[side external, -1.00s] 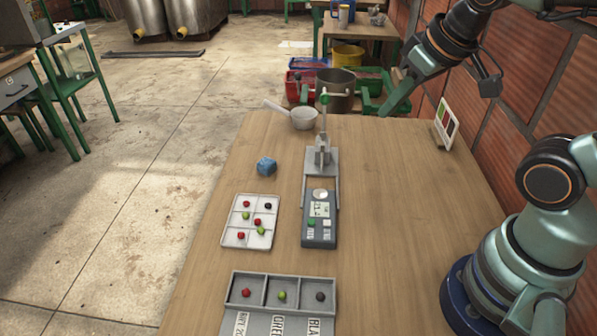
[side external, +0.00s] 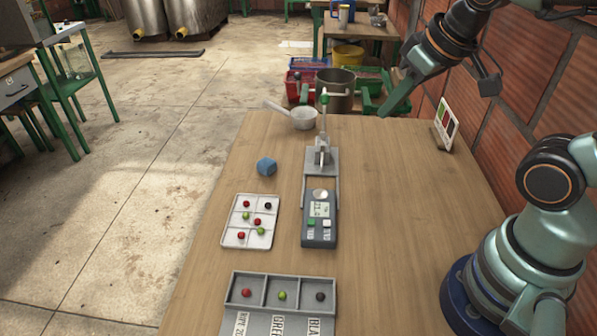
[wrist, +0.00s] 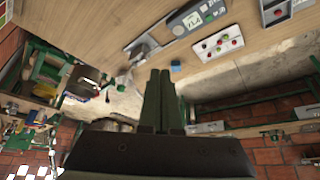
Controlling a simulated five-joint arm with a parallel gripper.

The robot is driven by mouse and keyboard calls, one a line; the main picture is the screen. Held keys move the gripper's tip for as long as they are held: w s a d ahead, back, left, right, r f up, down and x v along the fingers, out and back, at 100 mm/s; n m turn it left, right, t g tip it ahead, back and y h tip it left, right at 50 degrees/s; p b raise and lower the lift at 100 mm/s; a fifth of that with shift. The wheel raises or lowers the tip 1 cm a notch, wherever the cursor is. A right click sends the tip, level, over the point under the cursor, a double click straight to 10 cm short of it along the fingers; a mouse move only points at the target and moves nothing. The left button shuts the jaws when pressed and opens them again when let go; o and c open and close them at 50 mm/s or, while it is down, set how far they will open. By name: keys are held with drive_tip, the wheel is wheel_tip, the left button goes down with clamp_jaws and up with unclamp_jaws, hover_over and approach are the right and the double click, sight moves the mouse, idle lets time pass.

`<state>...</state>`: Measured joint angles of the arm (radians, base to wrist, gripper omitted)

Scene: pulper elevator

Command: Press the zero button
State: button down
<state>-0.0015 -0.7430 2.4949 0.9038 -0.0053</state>
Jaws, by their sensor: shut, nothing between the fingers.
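The grey measuring device (side external: 319,234) lies on the wooden table, with a small display (side external: 320,209), a round pan at its far end, a green button (side external: 311,222) and a white button (side external: 327,222). The labels under the buttons are too small to read, so I cannot tell which is zero. The device also shows at the top of the wrist view (wrist: 196,20). My gripper (side external: 383,113) is shut and empty, above the table's far edge, beyond and to the right of the device. Its dark green fingers (wrist: 160,73) are together in the wrist view.
A lever stand (side external: 321,160) adjoins the device's far end. A white tray with coloured beads (side external: 235,214), a blue cube (side external: 266,166), a white pan (side external: 304,118) and a three-compartment sorting box (side external: 263,305) stand nearby. A small panel (side external: 446,123) stands by the brick wall. The table right of the device is clear.

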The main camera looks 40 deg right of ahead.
drive_tip(key=w+a+f+n+g, duration=0.1)
drive_tip(key=a+n+g, duration=0.1)
drive_tip(key=n, duration=0.1)
drive_tip(key=n+g+h, duration=0.2)
drive_tip(key=n+g, duration=0.9)
hover_over(324, 221)
wheel_tip(324, 221, down, 11)
drive_tip(key=shift+a+r, duration=0.15)
drive_tip(key=shift+r, duration=0.05)
drive_tip(key=shift+f, duration=4.4)
drive_tip(key=shift+f, duration=0.15)
drive_tip(key=shift+f, duration=0.3)
